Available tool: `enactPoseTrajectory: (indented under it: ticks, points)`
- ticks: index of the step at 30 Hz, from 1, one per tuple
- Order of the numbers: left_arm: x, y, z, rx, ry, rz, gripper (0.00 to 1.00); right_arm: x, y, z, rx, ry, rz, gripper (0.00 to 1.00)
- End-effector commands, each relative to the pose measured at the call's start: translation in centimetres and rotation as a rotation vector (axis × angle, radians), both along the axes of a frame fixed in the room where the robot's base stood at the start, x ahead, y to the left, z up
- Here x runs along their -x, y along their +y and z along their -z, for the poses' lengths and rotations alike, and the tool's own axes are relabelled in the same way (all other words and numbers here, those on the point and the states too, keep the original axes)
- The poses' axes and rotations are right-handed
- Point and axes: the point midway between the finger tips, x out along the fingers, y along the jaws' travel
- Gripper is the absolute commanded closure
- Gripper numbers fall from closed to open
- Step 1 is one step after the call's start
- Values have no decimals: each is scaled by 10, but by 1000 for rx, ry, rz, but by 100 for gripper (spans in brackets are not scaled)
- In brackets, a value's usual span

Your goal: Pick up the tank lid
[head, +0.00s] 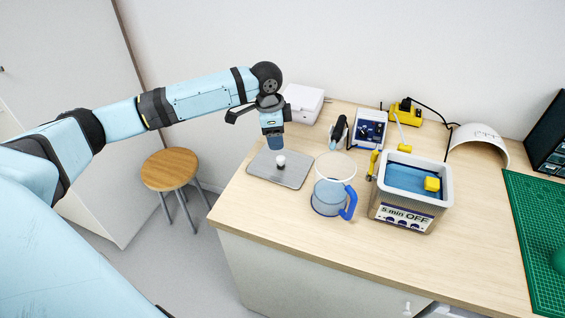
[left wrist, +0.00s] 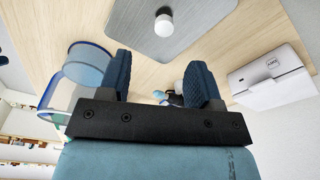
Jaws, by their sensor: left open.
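The tank lid (head: 281,169) is a flat grey plate with a white knob (head: 281,160) at its middle. It lies flat at the left end of the bench. In the left wrist view the lid (left wrist: 205,15) is at the top, with its knob (left wrist: 164,23) ahead of the fingers. My left gripper (head: 273,144) is open and empty, pointing down just above and slightly left of the knob, apart from it. Its two blue fingers (left wrist: 160,80) show spread in the left wrist view. The tank (head: 407,190) stands uncovered to the right, with blue liquid and a yellow item inside. My right gripper is out of view.
A clear jug with a blue handle (head: 333,186) stands right of the lid. A white box (head: 303,103) is behind it. A blue-and-white device (head: 369,129), a yellow unit (head: 405,112) and a green mat (head: 534,240) are farther right. The bench front is clear.

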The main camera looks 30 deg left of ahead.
Motion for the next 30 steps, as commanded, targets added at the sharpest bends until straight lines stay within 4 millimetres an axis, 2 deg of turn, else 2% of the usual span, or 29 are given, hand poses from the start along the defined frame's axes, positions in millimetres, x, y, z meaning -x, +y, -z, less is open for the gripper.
enactPoseTrajectory:
  ticks: [1,4,14,22,29,30]
  points:
    - [-1,-1,11,-1,2,-1,42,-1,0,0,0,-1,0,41]
    - [-2,-2,26,0,1,0,42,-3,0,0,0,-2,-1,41]
    - [-5,-4,49,-1,-1,0,42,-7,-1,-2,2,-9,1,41]
    - [-10,-7,87,-1,0,1,42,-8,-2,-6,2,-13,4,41]
    - [-10,-7,91,-2,-3,1,42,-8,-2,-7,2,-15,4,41]
    - [-10,-7,91,-1,-2,1,44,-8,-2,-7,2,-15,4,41]
